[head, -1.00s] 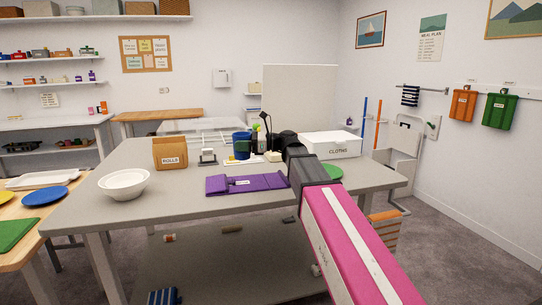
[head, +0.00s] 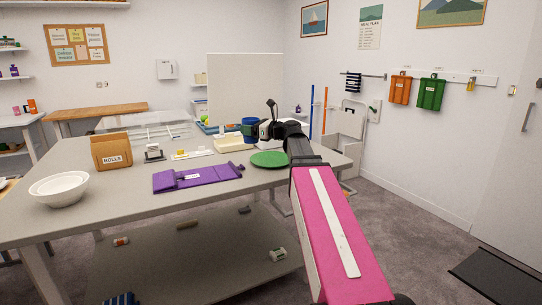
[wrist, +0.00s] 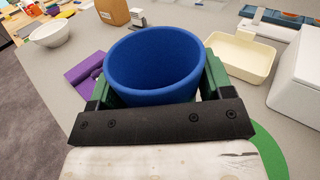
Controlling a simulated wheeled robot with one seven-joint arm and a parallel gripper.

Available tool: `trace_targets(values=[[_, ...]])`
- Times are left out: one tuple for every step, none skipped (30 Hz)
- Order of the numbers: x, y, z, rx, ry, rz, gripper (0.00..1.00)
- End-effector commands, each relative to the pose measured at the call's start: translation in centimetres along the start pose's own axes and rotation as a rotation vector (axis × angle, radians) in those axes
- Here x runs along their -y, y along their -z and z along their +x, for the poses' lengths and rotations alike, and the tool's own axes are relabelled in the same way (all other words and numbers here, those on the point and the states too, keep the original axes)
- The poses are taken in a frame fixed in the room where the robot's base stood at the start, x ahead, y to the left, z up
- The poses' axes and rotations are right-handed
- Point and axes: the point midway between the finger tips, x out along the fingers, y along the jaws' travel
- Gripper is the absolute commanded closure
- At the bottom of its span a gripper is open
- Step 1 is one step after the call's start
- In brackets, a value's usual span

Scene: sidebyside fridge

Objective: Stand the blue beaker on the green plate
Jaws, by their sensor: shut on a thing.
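The blue beaker (head: 250,122) is upright between the jaws of my gripper (head: 262,129), above the far part of the grey table. In the wrist view the beaker (wrist: 152,88) shows its open rim, and the green fingers of my gripper (wrist: 155,95) stand on both sides of it. The jaws are shut on it. The green plate (head: 269,160) lies flat and bare on the table, nearer than the beaker in the head view. In the wrist view part of the plate (wrist: 271,150) shows at lower right, the rest hidden by my gripper.
A purple cloth (head: 180,180) lies left of the plate. A brown rolls box (head: 112,152), a white bowl (head: 60,189) and a cream tray (head: 229,146) stand on the table. A white box (wrist: 300,75) is at the right in the wrist view, mostly hidden by my arm in the head view.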

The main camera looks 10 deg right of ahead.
Motion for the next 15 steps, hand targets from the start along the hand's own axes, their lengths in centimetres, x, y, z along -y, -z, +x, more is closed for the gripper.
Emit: trace_targets(values=[[1.0, 0.6, -0.3, -0.001, 0.002, 0.003, 0.51], [1.5, 1.0, -0.6, -0.001, 0.003, 0.003, 0.51], [2.3, 1.4, -0.9, 0.0, 0.003, 0.002, 0.51], [2.8, 1.9, -1.1, 0.0, 0.002, 0.002, 0.51], [3.3, 2.3, -1.4, 0.0, 0.001, 0.003, 0.51], [4.0, 2.8, -1.7, 0.0, 0.002, 0.003, 0.51], [4.5, 3.2, -2.0, -0.001, 0.002, 0.002, 0.51], [5.0, 3.5, -2.2, -0.001, 0.002, 0.002, 0.51], [5.7, 4.1, -2.6, 0.0, 0.001, 0.002, 0.51], [6.2, 4.5, -2.8, 0.0, 0.0, 0.003, 0.51], [6.7, 4.8, -3.1, 0.0, 0.001, 0.003, 0.51], [7.3, 5.3, -3.4, 0.001, 0.001, 0.002, 0.51], [7.7, 5.6, -3.6, 0.001, 0.0, 0.002, 0.51], [8.0, 5.8, -3.7, 0.001, 0.0, 0.002, 0.51], [8.4, 6.2, -4.0, 0.0, -0.001, 0.002, 0.51]])
